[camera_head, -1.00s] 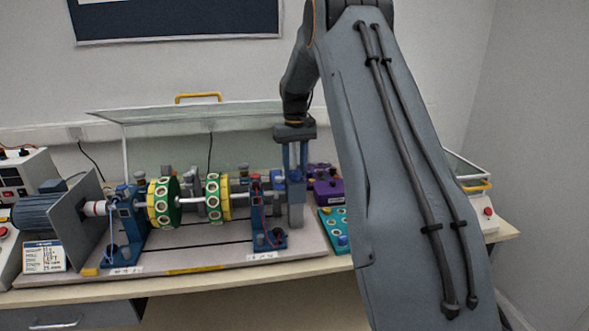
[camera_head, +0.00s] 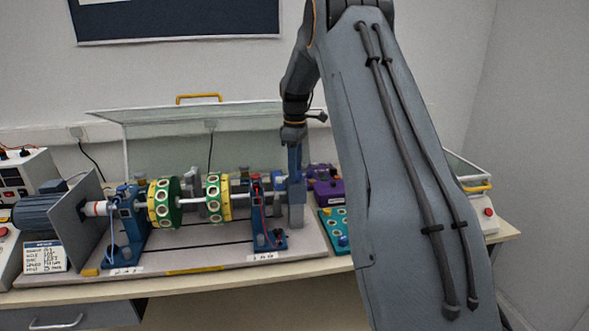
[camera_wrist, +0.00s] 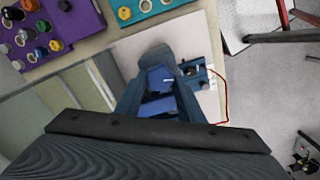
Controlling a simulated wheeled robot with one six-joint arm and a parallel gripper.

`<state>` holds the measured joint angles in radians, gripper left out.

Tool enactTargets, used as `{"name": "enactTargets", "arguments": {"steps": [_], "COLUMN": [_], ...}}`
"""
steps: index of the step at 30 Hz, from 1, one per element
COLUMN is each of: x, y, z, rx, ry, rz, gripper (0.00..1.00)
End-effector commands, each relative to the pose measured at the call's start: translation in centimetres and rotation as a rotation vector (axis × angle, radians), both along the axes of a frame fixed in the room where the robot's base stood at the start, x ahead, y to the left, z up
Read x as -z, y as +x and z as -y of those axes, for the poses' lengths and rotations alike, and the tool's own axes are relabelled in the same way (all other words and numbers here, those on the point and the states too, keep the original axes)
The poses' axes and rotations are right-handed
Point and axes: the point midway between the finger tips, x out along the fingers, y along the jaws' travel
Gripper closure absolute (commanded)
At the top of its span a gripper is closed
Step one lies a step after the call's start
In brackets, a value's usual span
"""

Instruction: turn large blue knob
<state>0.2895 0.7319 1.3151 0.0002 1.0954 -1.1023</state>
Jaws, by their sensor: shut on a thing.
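The large blue knob (camera_wrist: 157,80) sits on a grey post (camera_wrist: 160,57) at the right end of the shaft rig. It shows a small white mark on its top in the wrist view. My gripper (camera_wrist: 155,88) points down from above with its blue fingers on either side of the knob, shut on it. In the head view my gripper (camera_head: 295,163) appears edge-on above the grey post (camera_head: 296,210), and its fingers largely hide the knob.
A purple block (camera_head: 327,188) and a teal tray (camera_head: 336,225) with several fittings stand right of the post. A blue bearing stand (camera_head: 266,215) with a red wire is close on the left. The clear guard (camera_head: 200,122) stands raised behind the rig.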

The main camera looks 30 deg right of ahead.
Motion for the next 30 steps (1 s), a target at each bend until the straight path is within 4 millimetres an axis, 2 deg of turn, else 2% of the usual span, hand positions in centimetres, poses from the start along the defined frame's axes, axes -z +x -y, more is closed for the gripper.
{"name": "enactTargets", "arguments": {"steps": [12,29,30], "x": [-0.33,-0.35,-0.34], "y": [0.18,0.20,0.19], "z": [0.10,0.12,0.12], "rx": [-0.187,-0.213,-0.213], "ry": [-0.003,-0.004,-0.004], "rz": [0.008,0.009,0.009], "gripper": [0.88,0.88,0.59]}}
